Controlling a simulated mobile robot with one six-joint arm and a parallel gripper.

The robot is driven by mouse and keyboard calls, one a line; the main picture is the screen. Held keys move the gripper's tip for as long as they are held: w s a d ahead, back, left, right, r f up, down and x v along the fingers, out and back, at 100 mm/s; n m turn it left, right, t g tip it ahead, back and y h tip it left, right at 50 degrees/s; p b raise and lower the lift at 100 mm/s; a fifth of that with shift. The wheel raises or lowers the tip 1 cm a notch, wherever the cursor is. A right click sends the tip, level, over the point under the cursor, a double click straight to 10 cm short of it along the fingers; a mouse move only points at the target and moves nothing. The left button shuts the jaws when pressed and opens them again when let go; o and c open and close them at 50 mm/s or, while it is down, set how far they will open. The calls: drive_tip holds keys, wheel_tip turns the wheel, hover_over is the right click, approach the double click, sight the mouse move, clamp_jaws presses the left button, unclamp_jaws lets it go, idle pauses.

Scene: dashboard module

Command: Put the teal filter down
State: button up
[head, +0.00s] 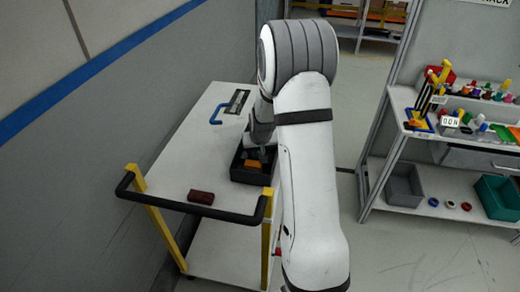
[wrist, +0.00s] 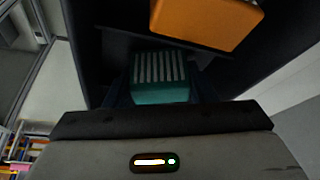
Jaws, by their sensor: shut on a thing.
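The teal filter (wrist: 160,80), a small block with pale ribs, sits between the fingers of my gripper (wrist: 160,92) in the wrist view. My gripper is shut on it. The dark walls of a black bin (wrist: 95,60) surround it, and I cannot tell whether it touches the bin floor. In the head view my gripper (head: 258,152) reaches down into the black bin (head: 236,172) on the cart; the filter is hidden there. An orange block (wrist: 208,20) lies in the bin close to the filter; it also shows in the head view (head: 253,165).
The white cart top (head: 180,150) has free room left of the bin. A dark red block (head: 201,197) lies near its front edge by the black handle (head: 190,207). A blue handle (head: 217,115) lies further back. A stocked shelf (head: 440,130) stands at right.

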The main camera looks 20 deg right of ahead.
drive_tip(key=shift+f, duration=0.1)
drive_tip(key=o, duration=1)
drive_tip(key=shift+c, duration=0.2)
drive_tip(key=shift+s+r, duration=0.15)
drive_tip(key=shift+r, duration=0.5)
drive_tip(key=d+b+v, duration=0.1)
drive_tip(key=v, duration=0.9)
drive_tip(key=s+a+r+n, duration=0.1)
drive_tip(key=s+a+r, duration=0.65)
drive_tip(key=s, duration=0.45)
drive_tip(key=s+a, duration=0.2)
drive_tip(key=s, duration=0.5)
drive_tip(key=s+a+r+n+g, duration=0.1)
drive_tip(key=s+a, duration=0.1)
drive_tip(key=s, duration=0.5)
drive_tip(key=shift+s+a+y, duration=0.25)
drive_tip(key=shift+s+y, duration=0.1)
drive_tip(key=shift+y, duration=0.05)
